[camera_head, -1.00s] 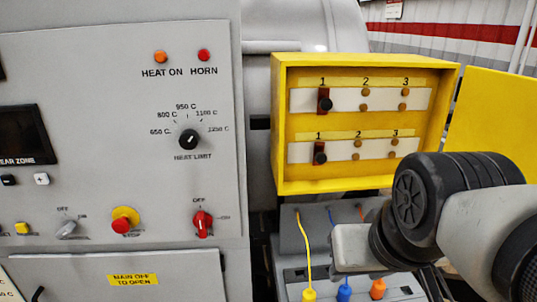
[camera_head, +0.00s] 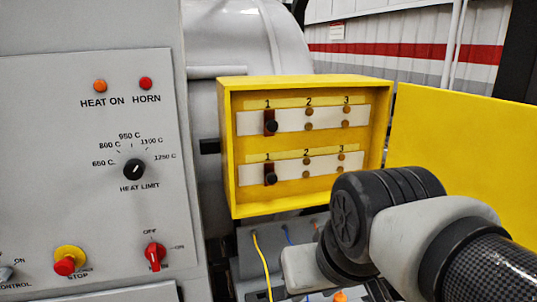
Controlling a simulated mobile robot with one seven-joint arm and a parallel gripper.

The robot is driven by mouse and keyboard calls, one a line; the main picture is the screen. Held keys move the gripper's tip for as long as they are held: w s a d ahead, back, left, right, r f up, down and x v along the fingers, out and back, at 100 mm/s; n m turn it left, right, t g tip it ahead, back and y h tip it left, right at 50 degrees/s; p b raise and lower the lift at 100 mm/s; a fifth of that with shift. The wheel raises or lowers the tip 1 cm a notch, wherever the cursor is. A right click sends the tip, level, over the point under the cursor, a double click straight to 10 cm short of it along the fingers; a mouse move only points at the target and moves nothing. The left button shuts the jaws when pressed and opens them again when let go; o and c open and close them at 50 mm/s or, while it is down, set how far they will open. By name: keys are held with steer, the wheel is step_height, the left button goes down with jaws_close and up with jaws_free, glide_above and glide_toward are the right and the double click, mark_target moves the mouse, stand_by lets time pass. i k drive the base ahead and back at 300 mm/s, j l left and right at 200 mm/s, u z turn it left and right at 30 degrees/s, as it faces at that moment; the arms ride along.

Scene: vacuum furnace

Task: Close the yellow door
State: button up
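The yellow door (camera_head: 450,140) stands wide open to the right of the yellow box (camera_head: 226,150), its flat face toward me. The box is open at the front. Inside it are two white strips numbered 1 to 3, each with a dark knob at 1. My arm crosses the lower right of the view, in front of the door's lower part and the box's lower right corner. My gripper's fingers cannot be made out; only a pale block at the arm's end shows below the box.
A grey control panel (camera_head: 70,140) with lamps, a heat limit dial (camera_head: 134,169), a red switch (camera_head: 154,254) and a stop button (camera_head: 66,264) fills the left. A yellow cable (camera_head: 262,262) and an orange plug (camera_head: 340,296) are below the box.

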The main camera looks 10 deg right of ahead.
mark_target(482, 149)
steer(key=k+l+u, duration=0.1)
steer(key=l, duration=0.3)
steer(key=k+l+u, duration=0.1)
steer(key=k+l, duration=0.2)
steer(key=k+l+u, duration=0.15)
steer(key=l, duration=0.25)
steer(key=k+l+u, duration=0.2)
steer(key=l, duration=0.15)
steer(key=k+l+u, duration=0.15)
steer(key=l, duration=0.25)
steer(key=l+u, duration=0.5)
steer(key=l, duration=1.15)
steer(key=k, duration=0.1)
